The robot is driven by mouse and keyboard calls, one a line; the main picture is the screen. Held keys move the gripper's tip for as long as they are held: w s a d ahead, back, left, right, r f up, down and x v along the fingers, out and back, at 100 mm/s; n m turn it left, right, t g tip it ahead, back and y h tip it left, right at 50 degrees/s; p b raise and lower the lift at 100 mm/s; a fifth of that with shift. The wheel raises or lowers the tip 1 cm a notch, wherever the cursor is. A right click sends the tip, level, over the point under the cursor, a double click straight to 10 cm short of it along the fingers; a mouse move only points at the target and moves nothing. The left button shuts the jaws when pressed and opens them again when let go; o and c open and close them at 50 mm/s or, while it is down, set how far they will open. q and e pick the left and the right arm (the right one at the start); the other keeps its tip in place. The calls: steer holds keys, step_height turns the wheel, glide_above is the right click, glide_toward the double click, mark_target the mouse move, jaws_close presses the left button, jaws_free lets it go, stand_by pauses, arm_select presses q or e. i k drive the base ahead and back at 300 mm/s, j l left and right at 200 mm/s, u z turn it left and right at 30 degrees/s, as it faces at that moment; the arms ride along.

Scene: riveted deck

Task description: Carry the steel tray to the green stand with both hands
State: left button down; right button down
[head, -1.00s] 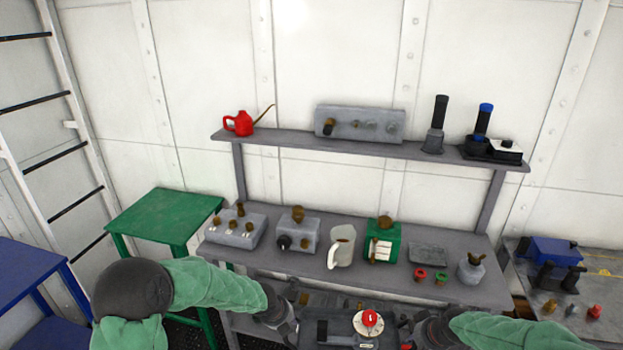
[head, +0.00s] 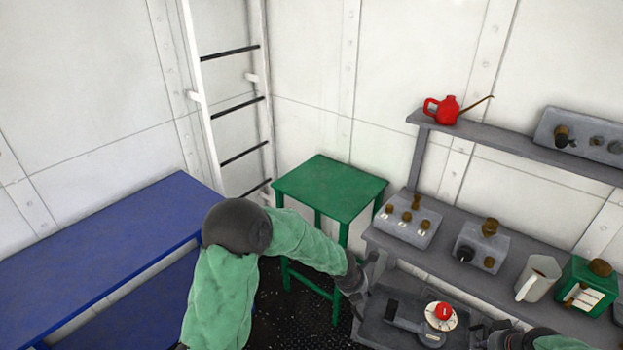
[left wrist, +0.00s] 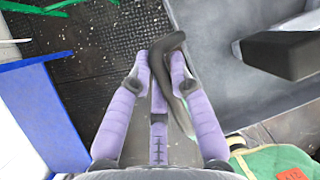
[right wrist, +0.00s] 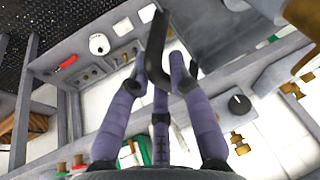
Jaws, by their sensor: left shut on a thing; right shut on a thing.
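The steel tray (head: 376,334) is a dark grey, shallow tray at the bottom of the head view. It carries a grey tool with a dark block and a white round piece with a red top (head: 442,313). My left gripper (head: 360,287) is shut on the tray's dark handle at its left end, seen closely in the left wrist view (left wrist: 162,62). My right gripper (right wrist: 160,72) is shut on the other dark handle; in the head view it is partly cut off. The green stand (head: 332,186) stands beyond my left arm, its top bare.
A long blue bench (head: 110,250) is at the left. A grey workbench (head: 460,275) with several devices and a shelf above is at the right, close to the tray. Dark floor shows below the stand.

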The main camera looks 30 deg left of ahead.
mark_target(330, 183)
steer(key=j, duration=0.55)
steer(key=i+j+u, duration=0.1)
steer(key=j, duration=0.45)
steer(key=i+j, duration=0.1)
steer(key=j, duration=0.4)
steer(key=j+u, duration=0.1)
steer(key=j, duration=0.45)
steer(key=i+j, duration=0.15)
steer(key=j, duration=0.4)
steer(key=i+l, duration=0.2)
steer(key=i, duration=0.3)
steer(key=i+l, duration=0.15)
steer(key=i, duration=0.3)
steer(key=i+l, duration=0.2)
steer(key=i, duration=0.3)
